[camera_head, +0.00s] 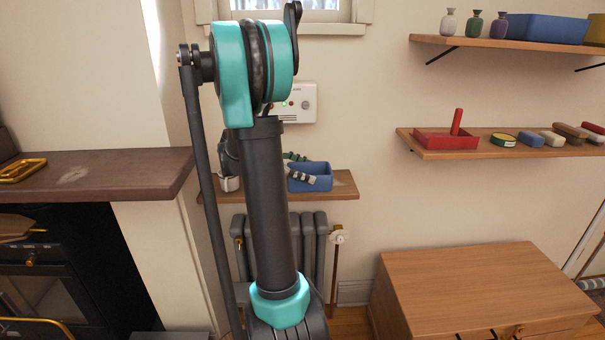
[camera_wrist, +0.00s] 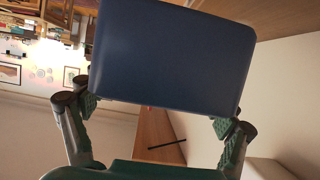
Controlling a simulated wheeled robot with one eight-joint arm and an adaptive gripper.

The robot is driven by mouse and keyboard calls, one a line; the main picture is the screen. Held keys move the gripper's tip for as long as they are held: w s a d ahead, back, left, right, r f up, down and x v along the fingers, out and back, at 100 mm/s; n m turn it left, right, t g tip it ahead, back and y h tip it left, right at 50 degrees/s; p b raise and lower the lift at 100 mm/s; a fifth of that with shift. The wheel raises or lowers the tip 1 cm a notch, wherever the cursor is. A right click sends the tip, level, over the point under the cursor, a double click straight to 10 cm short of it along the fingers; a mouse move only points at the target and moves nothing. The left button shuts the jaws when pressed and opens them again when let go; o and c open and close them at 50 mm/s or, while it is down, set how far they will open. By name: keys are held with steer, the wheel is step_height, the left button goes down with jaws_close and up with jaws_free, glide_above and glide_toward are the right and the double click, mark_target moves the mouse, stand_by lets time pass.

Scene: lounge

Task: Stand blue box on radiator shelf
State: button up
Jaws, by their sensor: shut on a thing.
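The blue box (camera_head: 312,180) shows in the head view at the radiator shelf (camera_head: 343,186), partly hidden behind my gripper's fingers. It fills the upper middle of the wrist view (camera_wrist: 170,55), with a broad, plain face toward the camera. My gripper (camera_wrist: 157,114) is shut on the box, with one green-padded finger at each side. In the head view my arm hides much of my gripper and the shelf's left part. I cannot tell whether the box's underside touches the shelf.
A grey radiator (camera_head: 309,240) stands below the shelf, and a white wall unit (camera_head: 301,101) hangs above. A mantel (camera_head: 105,174) is at left. Two wall shelves (camera_head: 480,152) with small items are at right, above a wooden cabinet (camera_head: 470,280).

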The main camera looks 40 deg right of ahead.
steer(key=shift+w+d+f, duration=0.65)
steer(key=shift+w+d, duration=0.35)
steer(key=shift+w, duration=0.6)
steer(key=shift+w+d+f, duration=0.6)
steer(key=shift+w+d, duration=0.4)
steer(key=shift+w, duration=0.65)
steer(key=shift+w+d+f, duration=0.65)
steer(key=shift+w+d, duration=0.35)
steer(key=shift+w, duration=0.6)
step_height(320, 180, down, 3)
steer(key=shift+w+d+f, duration=0.1)
steer(key=shift+w+f, duration=0.05)
steer(key=shift+f, duration=0.05)
steer(key=o, duration=1.4)
steer(key=shift+r, duration=0.1)
steer(key=v, duration=0.7)
steer(key=shift+w+r, duration=0.1)
